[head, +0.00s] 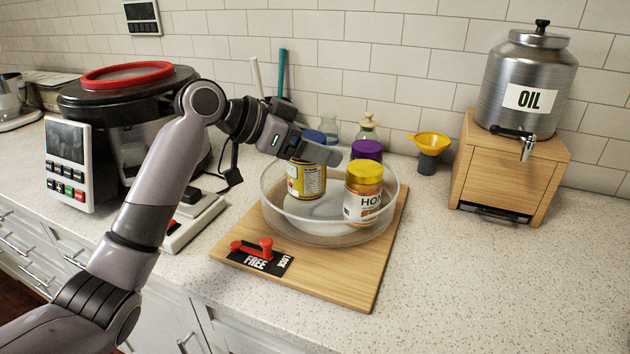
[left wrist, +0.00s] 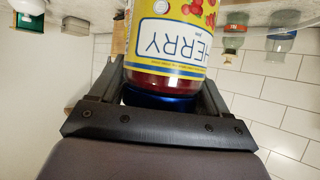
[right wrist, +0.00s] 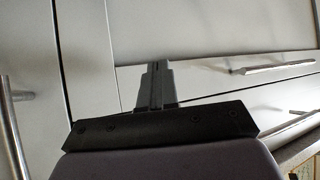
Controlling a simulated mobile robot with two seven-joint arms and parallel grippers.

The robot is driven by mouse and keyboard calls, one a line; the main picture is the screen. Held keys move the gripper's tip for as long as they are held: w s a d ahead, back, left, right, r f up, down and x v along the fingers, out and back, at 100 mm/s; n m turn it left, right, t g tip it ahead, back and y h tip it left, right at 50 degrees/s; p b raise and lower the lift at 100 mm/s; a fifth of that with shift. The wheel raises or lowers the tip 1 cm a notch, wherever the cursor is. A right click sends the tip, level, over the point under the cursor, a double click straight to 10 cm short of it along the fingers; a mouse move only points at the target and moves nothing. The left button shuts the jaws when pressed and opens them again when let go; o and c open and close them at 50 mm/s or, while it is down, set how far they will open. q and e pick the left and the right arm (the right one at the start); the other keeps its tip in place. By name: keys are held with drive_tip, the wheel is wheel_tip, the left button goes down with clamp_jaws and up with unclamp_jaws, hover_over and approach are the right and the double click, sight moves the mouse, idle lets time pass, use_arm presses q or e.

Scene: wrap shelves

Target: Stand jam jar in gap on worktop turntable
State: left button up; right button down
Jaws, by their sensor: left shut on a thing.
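The jam jar (head: 308,181) has a blue lid and a yellow-and-white label; its cherry label (left wrist: 175,40) shows upside down in the left wrist view. My left gripper (head: 318,150) is shut on it near the lid. The jar looks upright, inside the left part of the clear-walled round turntable (head: 330,238); I cannot tell whether its base touches the floor. A honey jar (head: 361,205) with a yellow lid stands at the turntable's right, and a purple-lidded jar (head: 367,149) at its back. My right gripper (right wrist: 157,85) is shut and empty, facing cabinet fronts.
The turntable sits on a wooden board (head: 345,280) with a red lever (head: 252,246) beside FREE and LOCK marks. Behind are glass bottles and a yellow funnel (head: 430,143). An oil drum (head: 525,85) on a wooden stand is right; a scale and a red-rimmed appliance (head: 125,75) are left.

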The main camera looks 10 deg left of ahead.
sight(314, 181)
use_arm(q)
drive_tip(key=shift+f, duration=3.4)
drive_tip(key=o, duration=1.5)
drive_tip(key=shift+f, duration=0.2)
drive_tip(key=shift+c, duration=0.2)
drive_tip(key=shift+r, duration=0.15)
drive_tip(key=v, duration=1.2)
drive_tip(key=shift+b, duration=0.4)
drive_tip(key=shift+s+d, duration=0.1)
